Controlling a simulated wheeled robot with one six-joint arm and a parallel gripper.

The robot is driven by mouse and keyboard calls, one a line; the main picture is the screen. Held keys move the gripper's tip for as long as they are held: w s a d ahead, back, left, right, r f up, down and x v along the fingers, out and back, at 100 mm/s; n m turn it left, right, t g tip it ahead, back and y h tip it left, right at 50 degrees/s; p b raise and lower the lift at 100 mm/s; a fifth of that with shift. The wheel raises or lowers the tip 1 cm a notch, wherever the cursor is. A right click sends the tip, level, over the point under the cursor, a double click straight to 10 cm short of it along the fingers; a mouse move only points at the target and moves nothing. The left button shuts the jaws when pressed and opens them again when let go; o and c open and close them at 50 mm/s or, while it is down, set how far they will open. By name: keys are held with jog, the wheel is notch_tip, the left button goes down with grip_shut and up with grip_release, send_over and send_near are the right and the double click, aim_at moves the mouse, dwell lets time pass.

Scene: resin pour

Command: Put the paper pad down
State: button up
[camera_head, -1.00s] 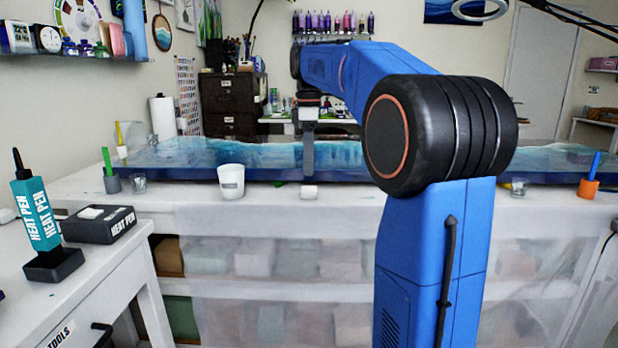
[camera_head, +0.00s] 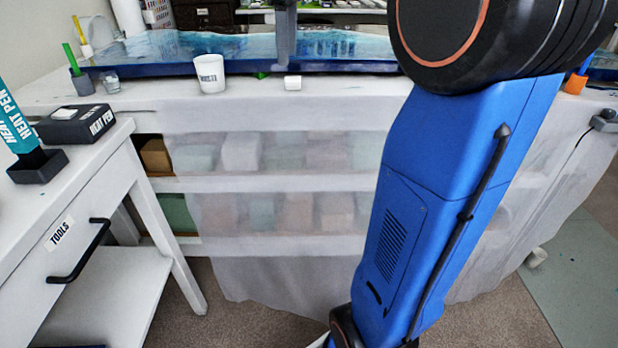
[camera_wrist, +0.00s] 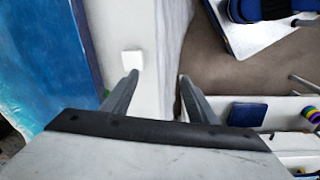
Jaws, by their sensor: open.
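A small white block (camera_head: 292,82), which may be the paper pad, sits at the front edge of the white bench (camera_head: 340,92). In the wrist view the white block (camera_wrist: 132,60) lies just beyond the tip of the left finger. My gripper (camera_wrist: 157,78) is open, and nothing shows between its fingers. In the head view a grey part of my gripper (camera_head: 286,38) hangs behind the block, in front of the blue resin slab; its upper part is out of frame. I cannot tell whether a finger touches the block.
A white cup (camera_head: 210,74) stands left of the block. The blue resin slab (camera_head: 160,58) fills the bench behind. A heat pen box (camera_head: 75,122) lies on the left tool table. An orange holder (camera_head: 575,84) stands at right.

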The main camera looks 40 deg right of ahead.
jog(key=s+a+f+m+t, duration=0.2)
jog(key=s+a+f+m, duration=0.2)
jog(key=s+f, duration=0.8)
jog(key=s+a+f+m+t, duration=0.1)
jog(key=s+a+f+m, duration=0.4)
jog(key=s+f, duration=0.8)
jog(key=shift+a+f+t, duration=0.4)
jog(key=shift+a+f, duration=0.55)
jog(key=shift+a, duration=0.2)
jog(key=shift+o, duration=0.6)
